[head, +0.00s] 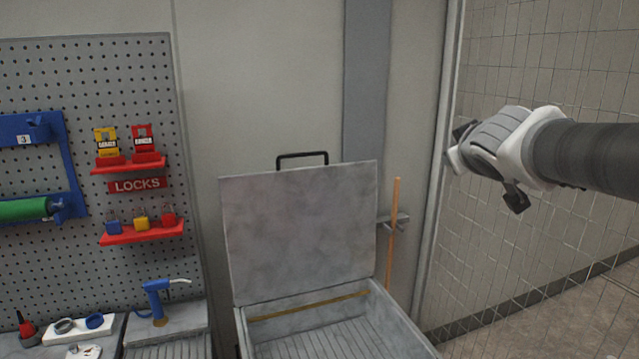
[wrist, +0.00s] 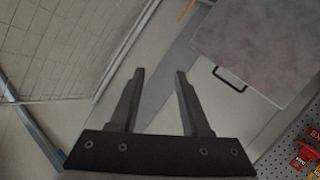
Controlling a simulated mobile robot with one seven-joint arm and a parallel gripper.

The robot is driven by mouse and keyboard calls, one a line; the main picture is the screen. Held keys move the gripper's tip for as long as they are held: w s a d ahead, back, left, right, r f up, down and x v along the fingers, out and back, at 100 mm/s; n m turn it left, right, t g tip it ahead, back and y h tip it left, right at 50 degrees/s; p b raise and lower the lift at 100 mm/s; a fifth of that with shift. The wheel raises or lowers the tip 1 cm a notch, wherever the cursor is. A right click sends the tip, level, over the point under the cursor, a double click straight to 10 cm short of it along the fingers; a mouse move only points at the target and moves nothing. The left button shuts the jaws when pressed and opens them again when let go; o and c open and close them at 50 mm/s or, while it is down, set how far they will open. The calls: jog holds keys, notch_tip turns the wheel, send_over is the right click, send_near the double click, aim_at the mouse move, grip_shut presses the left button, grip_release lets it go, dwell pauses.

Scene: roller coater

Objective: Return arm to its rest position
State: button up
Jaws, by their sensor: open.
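My arm reaches in from the right edge of the head view, raised in front of the tiled wall. My gripper shows in the wrist view (wrist: 160,75), with its two dark fingers spread apart and nothing between them. In the head view the fingers are mostly hidden by the wrist. The gripper is to the right of the open metal bin and higher than it, touching nothing that I can see.
The metal bin's lid (head: 300,230) stands raised, with a black handle (head: 302,158) on top. A wooden stick (head: 393,235) stands beside it. A pegboard (head: 75,90) with lock shelves (head: 140,232) is at left. A blue tool (head: 157,298) stands below. Tiled floor is at lower right.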

jog(key=s+a+f+m+g+y, duration=0.1)
jog(key=s+a+f+g, duration=0.2)
jog(key=s+f, duration=0.4)
jog(key=s+a+f+m+g+y+b, duration=0.1)
jog(key=s+a+f+g, duration=0.1)
jog(key=s+f, duration=0.5)
jog(key=s+a+f+m+g+y, duration=0.1)
jog(key=s+a+f+g, duration=0.2)
jog(key=s, duration=1)
notch_tip(320, 180, down, 5)
jog(key=shift+s+a+f+m+g, duration=0.1)
jog(key=shift+s+a+m+g, duration=0.25)
jog(key=shift+a, duration=0.75)
